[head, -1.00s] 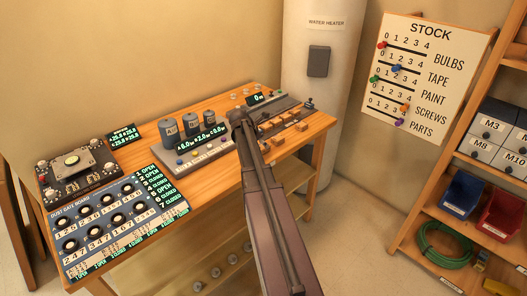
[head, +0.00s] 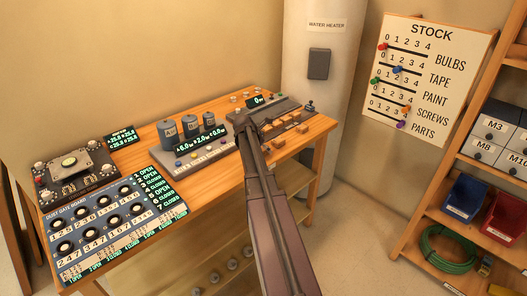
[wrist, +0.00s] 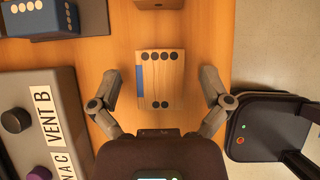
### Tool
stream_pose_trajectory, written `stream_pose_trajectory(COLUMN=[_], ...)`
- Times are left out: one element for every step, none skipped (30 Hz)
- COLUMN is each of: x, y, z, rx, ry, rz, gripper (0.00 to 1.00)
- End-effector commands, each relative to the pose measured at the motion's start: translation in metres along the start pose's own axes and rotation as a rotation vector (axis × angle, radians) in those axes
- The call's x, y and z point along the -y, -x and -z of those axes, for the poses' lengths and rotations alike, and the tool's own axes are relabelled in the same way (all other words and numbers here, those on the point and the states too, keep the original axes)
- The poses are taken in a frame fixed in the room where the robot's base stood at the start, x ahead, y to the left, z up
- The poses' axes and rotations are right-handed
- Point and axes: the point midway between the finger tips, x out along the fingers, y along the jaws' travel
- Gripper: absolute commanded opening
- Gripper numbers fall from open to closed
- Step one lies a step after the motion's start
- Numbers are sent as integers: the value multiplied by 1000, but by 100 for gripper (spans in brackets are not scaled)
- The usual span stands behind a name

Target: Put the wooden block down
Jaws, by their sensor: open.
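The wooden block (wrist: 172,72) lies flat on the wooden bench top in the wrist view. My gripper (wrist: 160,88) is open, with one finger to the left of the block and one to the right. Bench shows between each finger and the block, so neither touches it. In the head view my arm reaches to the bench's right part, and it hides my fingers and this block.
A panel labelled VENT B (wrist: 50,110) with knobs stands close left of my gripper. A blue block (wrist: 40,22) with dots sits at the upper left, and another wooden piece (wrist: 158,3) at the top edge. Several small wooden blocks (head: 285,126) lie right of my arm on the bench (head: 225,98).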

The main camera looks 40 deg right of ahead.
Motion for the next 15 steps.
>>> stream_pose_trajectory(x=[0, 0, 0, 0, 0, 0, 0, 0, 0, 0, 0, 0, 0, 0, 0], y=[0, 0, 0, 0, 0, 0, 0, 0, 0, 0, 0, 0, 0, 0, 0], z=[0, 0, 0, 0, 0, 0, 0, 0, 0, 0, 0, 0, 0, 0, 0], rx=[0, 0, 0, 0, 0, 0, 0, 0, 0, 0, 0, 0, 0, 0, 0], ry=[0, 0, 0, 0, 0, 0, 0, 0, 0, 0, 0, 0, 0, 0, 0], rz=[0, 0, 0, 0, 0, 0, 0, 0, 0, 0, 0, 0, 0, 0, 0], gripper=[98, 92, 80, 71, 62, 50, 42, 33, 21, 20, 20, 20, 20, 14, 13])
